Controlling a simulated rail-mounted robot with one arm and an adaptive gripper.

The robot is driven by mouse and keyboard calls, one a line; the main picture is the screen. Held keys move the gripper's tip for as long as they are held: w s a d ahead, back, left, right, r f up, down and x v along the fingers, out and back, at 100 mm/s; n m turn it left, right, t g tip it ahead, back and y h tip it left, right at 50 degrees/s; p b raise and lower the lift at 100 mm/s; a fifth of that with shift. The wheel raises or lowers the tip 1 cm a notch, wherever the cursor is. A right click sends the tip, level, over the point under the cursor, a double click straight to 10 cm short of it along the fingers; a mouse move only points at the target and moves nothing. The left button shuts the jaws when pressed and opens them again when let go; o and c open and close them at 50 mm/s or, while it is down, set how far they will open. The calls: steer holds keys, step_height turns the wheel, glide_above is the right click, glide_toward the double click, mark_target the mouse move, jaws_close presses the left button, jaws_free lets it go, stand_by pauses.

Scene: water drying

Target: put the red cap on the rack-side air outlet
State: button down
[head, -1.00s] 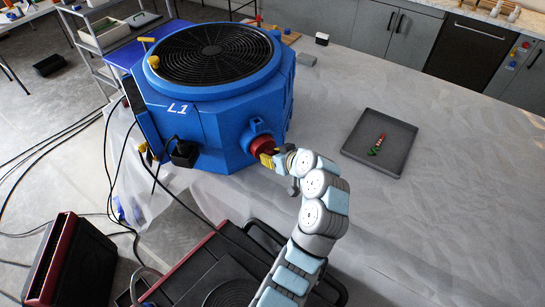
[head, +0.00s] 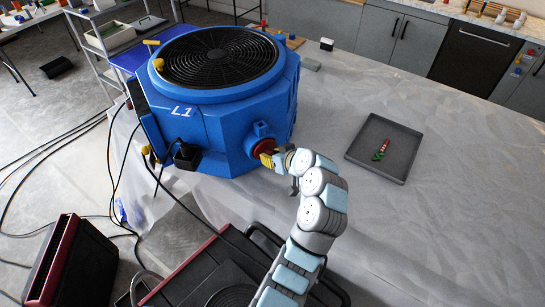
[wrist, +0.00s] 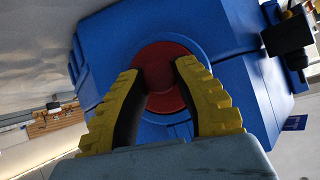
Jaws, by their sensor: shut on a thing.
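The red cap (head: 263,147) is at this outlet. In the wrist view the red cap (wrist: 163,78) lies inside a blue ring, facing me. My gripper (head: 270,158) has its yellow ridged fingers on either side of the cap and is shut on it. The fingers in the wrist view (wrist: 160,92) partly cover the cap's sides. I cannot tell how deeply the cap is seated.
A dark grey tray (head: 352,152) with a small red and green item (head: 382,150) lies to the right on clear sheeting. A dark red-edged machine (head: 70,262) stands front left. Cables (head: 85,130) run on the left. A shelf rack (head: 92,40) stands behind.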

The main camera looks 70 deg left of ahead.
steer(key=shift+s+a, duration=0.1)
steer(key=shift+a, duration=0.35)
steer(key=c, duration=0.8)
jaws_free()
steer(key=shift+d, duration=0.15)
steer(key=shift+w+d+b, duration=0.25)
steer(key=shift+d+b, duration=0.1)
steer(key=shift+d, duration=1.05)
steer(key=shift+w+d+b, duration=0.2)
steer(key=shift+d+b, duration=0.15)
steer(key=shift+d, duration=1.05)
steer(key=shift+s+r, duration=0.1)
